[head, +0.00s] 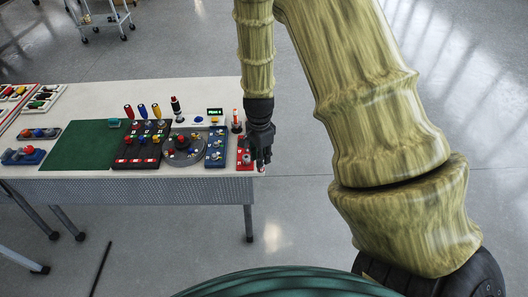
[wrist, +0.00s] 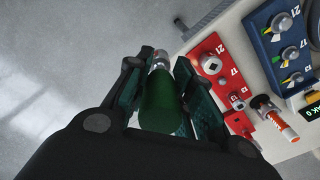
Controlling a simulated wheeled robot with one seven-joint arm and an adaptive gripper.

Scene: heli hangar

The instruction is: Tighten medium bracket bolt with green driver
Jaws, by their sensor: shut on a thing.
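My gripper (wrist: 160,75) is shut on the green driver (wrist: 160,102), whose green handle lies between the two fingers and whose metal end points away from the wrist. In the head view my gripper (head: 262,160) hangs at the right end of the table. The red bracket plate (wrist: 219,82) lies to the right of the driver in the wrist view, with markings 21, 17 and 13 and metal bolts or sockets. The driver's end appears left of the plate and apart from it. The plate also shows in the head view (head: 244,163), partly hidden by my gripper.
A blue plate (wrist: 270,47) with several fittings stands beside the red one. An orange-and-white tool (wrist: 272,119) stands near a small display (head: 215,112). A dark rack (head: 141,147), a round grey fixture (head: 183,155) and a green mat (head: 75,147) lie farther left. Floor shows beyond the table's right edge.

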